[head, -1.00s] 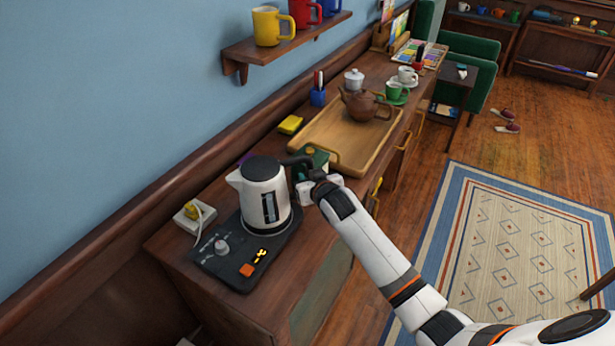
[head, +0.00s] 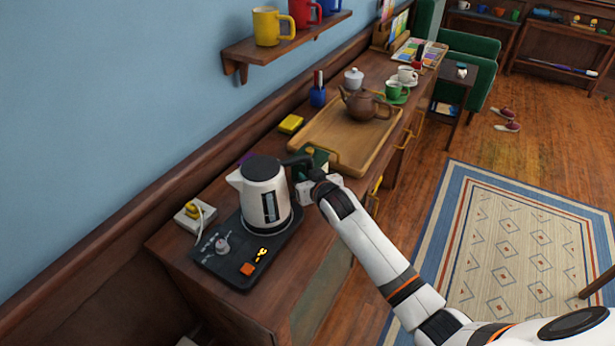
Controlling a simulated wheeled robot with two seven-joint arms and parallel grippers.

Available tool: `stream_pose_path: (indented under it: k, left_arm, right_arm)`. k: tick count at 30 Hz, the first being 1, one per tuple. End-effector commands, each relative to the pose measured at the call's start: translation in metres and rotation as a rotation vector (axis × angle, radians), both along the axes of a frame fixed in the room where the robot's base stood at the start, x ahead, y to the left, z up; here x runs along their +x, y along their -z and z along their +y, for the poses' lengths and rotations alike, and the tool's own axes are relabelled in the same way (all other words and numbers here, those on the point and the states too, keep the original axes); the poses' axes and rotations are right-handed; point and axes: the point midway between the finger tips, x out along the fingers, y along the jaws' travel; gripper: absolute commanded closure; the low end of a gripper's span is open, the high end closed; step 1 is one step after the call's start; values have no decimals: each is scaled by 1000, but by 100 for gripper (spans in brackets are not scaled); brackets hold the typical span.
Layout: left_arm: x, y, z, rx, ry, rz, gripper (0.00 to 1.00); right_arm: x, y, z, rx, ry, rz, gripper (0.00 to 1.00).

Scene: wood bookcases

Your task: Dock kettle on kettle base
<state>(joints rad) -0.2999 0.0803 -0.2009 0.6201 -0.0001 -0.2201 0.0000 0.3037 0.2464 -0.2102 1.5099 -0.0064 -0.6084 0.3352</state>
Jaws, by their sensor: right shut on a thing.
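The white kettle (head: 258,197) with a black lid stands upright at the back part of the black kettle base (head: 222,266). Its spout points left and its black handle points right. From this angle I cannot tell whether it is fully seated or slightly above the base. My right gripper (head: 308,180) is at the handle on the kettle's right side, shut on it; the fingers are partly hidden. The base's front shows a knob, an orange switch and small lit marks. My left gripper is not in view.
A wooden tray (head: 318,133) with a brown teapot (head: 362,104) lies behind the kettle. A yellow sponge (head: 291,124) and a dark green box (head: 316,157) are close by. A mug shelf (head: 285,41) juts from the wall.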

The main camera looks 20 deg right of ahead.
Motion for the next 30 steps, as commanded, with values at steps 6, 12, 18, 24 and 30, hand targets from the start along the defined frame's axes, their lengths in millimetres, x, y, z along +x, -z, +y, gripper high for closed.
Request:
stream_pose_path:
  k: [6,12,18,24,30]
  left_arm:
    - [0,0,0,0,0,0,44]
    - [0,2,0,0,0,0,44]
    - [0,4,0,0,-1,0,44]
    - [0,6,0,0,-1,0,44]
    - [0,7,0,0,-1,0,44]
  right_arm:
    - [1,-3,0,4,0,-7,100]
    - [1,0,0,4,0,-7,100]
    - [1,4,0,5,0,-7,100]
    - [1,7,0,5,0,-7,100]
    - [1,9,0,4,0,-7,77]
